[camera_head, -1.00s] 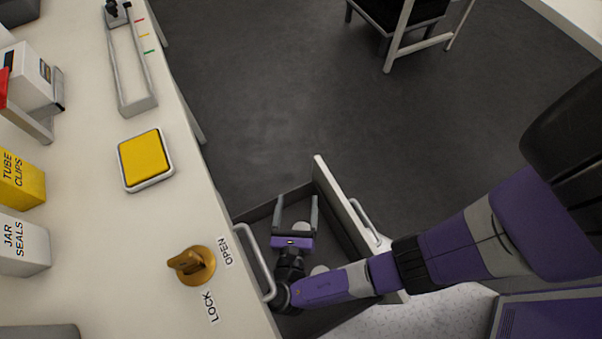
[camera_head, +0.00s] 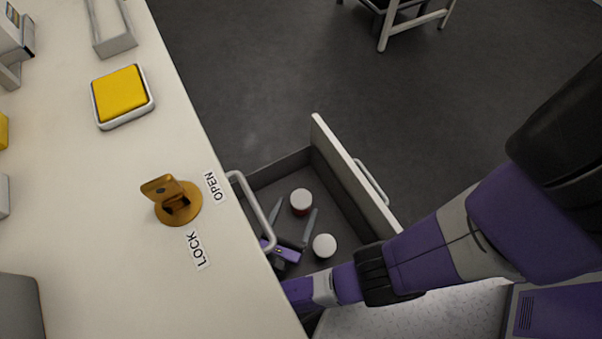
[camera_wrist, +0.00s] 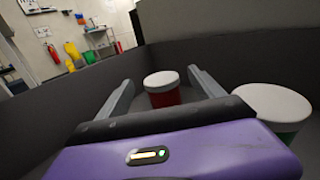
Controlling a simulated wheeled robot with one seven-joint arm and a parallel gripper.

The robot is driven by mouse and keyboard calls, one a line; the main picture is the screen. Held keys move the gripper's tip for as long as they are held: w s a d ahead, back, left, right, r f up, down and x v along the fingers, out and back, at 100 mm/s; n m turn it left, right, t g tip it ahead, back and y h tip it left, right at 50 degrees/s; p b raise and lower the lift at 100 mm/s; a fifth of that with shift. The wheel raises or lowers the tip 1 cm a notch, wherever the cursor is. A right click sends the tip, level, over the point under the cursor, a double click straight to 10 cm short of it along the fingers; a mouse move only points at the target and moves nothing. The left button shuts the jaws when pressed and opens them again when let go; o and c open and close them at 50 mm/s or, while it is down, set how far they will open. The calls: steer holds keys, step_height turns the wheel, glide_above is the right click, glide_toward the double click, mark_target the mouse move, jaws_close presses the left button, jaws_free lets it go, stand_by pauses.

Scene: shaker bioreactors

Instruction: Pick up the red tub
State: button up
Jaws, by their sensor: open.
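The red tub (camera_head: 301,203) has a white lid and stands upright in the open drawer. In the wrist view the red tub (camera_wrist: 162,90) is straight ahead, between the lines of the two fingers and a little beyond or near their tips. My gripper (camera_head: 292,208) is open and low inside the drawer, with its fingers pointing toward the tub. It also shows in the wrist view (camera_wrist: 160,80). Nothing is between the fingers that I can see as held. I cannot tell whether a finger touches the tub.
A second white-lidded tub (camera_head: 324,246), with a green body in the wrist view (camera_wrist: 276,108), stands right of my gripper. The drawer's front wall (camera_head: 350,180) and the counter edge with its handle (camera_head: 252,210) flank the arm. A brass knob (camera_head: 175,201) sits on the counter.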

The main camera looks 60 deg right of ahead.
mark_target(305, 193)
step_height(305, 193, down, 3)
steer(key=shift+f+b, duration=0.1)
steer(key=shift+b, duration=0.65)
steer(key=shift+d+f, duration=0.1)
steer(key=shift+d, duration=0.1)
steer(key=shift+w+d, duration=0.2)
steer(key=shift+d, duration=1.6)
steer(key=shift+w+d, duration=0.2)
steer(key=shift+d, duration=1.55)
steer(key=c, duration=1.5)
steer(key=shift+r, duration=0.2)
steer(key=shift+c, duration=0.2)
